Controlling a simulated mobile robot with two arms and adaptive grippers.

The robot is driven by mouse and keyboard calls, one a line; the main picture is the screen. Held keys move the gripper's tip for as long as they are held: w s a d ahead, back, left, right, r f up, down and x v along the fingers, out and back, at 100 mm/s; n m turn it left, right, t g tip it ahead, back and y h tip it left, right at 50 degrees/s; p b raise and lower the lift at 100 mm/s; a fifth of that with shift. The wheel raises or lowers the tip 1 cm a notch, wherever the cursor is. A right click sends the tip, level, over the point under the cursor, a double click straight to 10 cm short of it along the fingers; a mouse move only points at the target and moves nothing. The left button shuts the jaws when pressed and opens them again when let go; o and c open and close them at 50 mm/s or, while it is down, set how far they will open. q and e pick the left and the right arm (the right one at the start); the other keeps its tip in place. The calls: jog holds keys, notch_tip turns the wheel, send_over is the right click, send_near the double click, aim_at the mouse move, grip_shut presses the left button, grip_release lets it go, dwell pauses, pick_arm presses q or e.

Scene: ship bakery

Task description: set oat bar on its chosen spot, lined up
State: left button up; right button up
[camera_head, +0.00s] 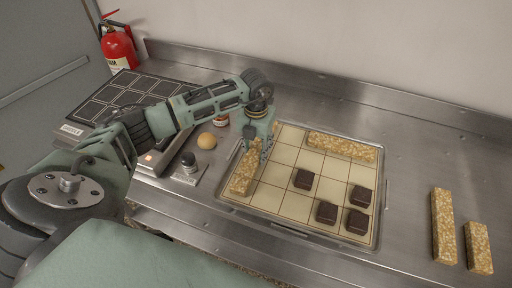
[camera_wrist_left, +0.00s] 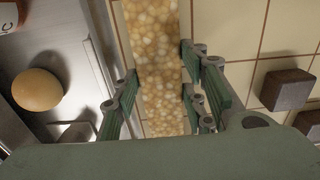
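A long oat bar (camera_head: 243,178) lies along the left column of the gridded cream board (camera_head: 289,155), its sides roughly parallel to the grid lines. My left gripper (camera_head: 262,148) reaches down over its far part. In the left wrist view the oat bar (camera_wrist_left: 158,75) runs between the fingertips (camera_wrist_left: 160,75), which appear to touch both sides. The bar looks at or very near the board surface; I cannot tell if it bears on it. Another oat bar (camera_head: 342,148) lies along the board's far edge. My right gripper is not in view.
Several dark brown blocks (camera_head: 304,179) sit on the board's middle and right cells. Two more oat bars (camera_head: 443,226) (camera_head: 478,247) lie on the steel counter at right.

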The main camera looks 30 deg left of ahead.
aim_at(256, 150)
pick_arm(q)
jog(key=o, duration=0.4)
jog(key=shift+c, duration=0.2)
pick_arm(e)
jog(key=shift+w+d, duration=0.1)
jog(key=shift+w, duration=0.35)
pick_arm(q)
jog(key=shift+r, duration=0.1)
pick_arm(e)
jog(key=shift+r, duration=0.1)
pick_arm(q)
notch_tip(256, 150, up, 12)
jog(key=b, duration=0.3)
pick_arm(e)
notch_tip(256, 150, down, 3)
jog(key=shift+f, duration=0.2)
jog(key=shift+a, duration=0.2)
